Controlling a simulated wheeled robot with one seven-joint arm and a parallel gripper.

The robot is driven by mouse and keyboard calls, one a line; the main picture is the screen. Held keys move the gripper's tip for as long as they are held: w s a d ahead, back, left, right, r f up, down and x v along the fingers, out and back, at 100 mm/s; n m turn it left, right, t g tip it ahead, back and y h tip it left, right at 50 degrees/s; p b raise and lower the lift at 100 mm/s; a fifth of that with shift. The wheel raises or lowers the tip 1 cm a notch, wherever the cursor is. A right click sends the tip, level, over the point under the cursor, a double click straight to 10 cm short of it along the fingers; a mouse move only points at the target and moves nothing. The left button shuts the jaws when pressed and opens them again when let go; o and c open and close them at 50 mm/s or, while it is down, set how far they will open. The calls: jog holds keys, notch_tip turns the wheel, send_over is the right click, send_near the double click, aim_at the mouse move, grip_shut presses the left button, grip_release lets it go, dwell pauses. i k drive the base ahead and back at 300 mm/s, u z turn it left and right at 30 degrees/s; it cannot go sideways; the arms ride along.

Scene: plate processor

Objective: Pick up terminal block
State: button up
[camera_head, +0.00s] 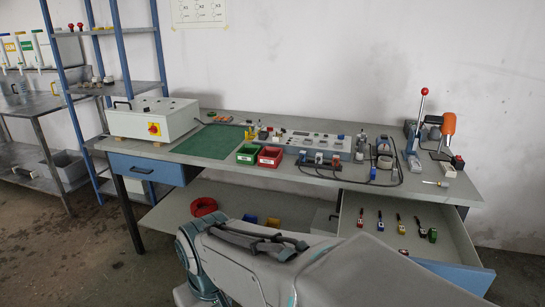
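I cannot pick out the terminal block with certainty, as the parts on the workbench (330,180) are small from here. Several small yellow, green and dark parts (252,132) stand at the back of the bench, left of a light grey device panel (312,142). A green bin (247,154) and a red bin (270,157) sit in front of the panel. My grey arm and body fill the bottom middle of the view, below and in front of the bench. My gripper's fingertips do not show.
A white box with a red-yellow switch (152,119) and a green mat (210,142) take up the bench's left part. A red-handled lever press (414,125) stands at the right. An open drawer with tools (400,245) juts out at the lower right. Shelving (110,88) stands at the left.

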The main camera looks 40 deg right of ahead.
aim_at(373, 169)
jog(key=z, duration=0.2)
jog(key=i, duration=1.15)
jog(key=z, duration=1.55)
jog(key=i, duration=0.75)
jog(key=z, duration=0.75)
